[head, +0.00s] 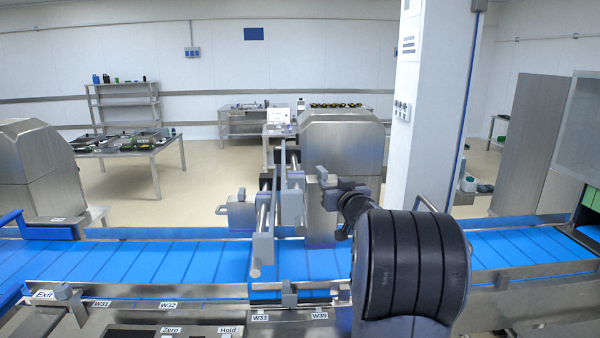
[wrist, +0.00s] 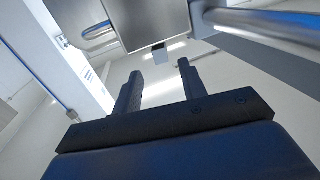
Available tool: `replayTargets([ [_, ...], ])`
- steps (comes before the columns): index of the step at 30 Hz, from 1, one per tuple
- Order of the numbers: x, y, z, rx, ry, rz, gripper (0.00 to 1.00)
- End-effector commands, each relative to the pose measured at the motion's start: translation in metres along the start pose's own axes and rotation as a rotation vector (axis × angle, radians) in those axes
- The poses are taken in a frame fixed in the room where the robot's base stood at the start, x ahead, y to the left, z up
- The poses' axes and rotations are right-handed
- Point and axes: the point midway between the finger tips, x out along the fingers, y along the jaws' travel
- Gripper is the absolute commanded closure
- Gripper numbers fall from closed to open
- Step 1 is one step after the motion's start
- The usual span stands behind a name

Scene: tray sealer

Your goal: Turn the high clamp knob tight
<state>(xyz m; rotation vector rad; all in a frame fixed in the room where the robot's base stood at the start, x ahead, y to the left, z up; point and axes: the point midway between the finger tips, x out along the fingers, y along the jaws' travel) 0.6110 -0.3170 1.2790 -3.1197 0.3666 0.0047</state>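A clamp assembly of grey blocks (head: 291,207) on steel rods stands over the blue conveyor, in the middle of the head view. A small grey knob-like piece (head: 321,173) sticks out at its upper right; I cannot tell for sure that it is the high clamp knob. My gripper (head: 330,191) is close to this piece, partly hidden by my dark wrist. In the wrist view my gripper (wrist: 160,70) shows two dark fingers apart with nothing between them. A small dark block (wrist: 160,54) under a large grey block (wrist: 145,20) lies just beyond the fingertips, apart from them.
A lower clamp with a grey handle (head: 240,208) sits to the left. A steel rod (wrist: 265,24) crosses the wrist view's upper right. The blue conveyor (head: 150,262) runs across in front. A white pillar (head: 425,110) stands behind my arm, and a steel housing (head: 342,150) behind the clamps.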

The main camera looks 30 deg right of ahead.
Motion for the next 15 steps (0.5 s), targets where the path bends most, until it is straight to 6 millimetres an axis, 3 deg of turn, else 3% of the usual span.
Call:
replayTargets([
  [5,0.013,0.001,-0.001,0.0,0.002,-0.006,0.6],
  [15,0.069,0.0,-0.002,0.0,0.001,-0.004,0.6],
])
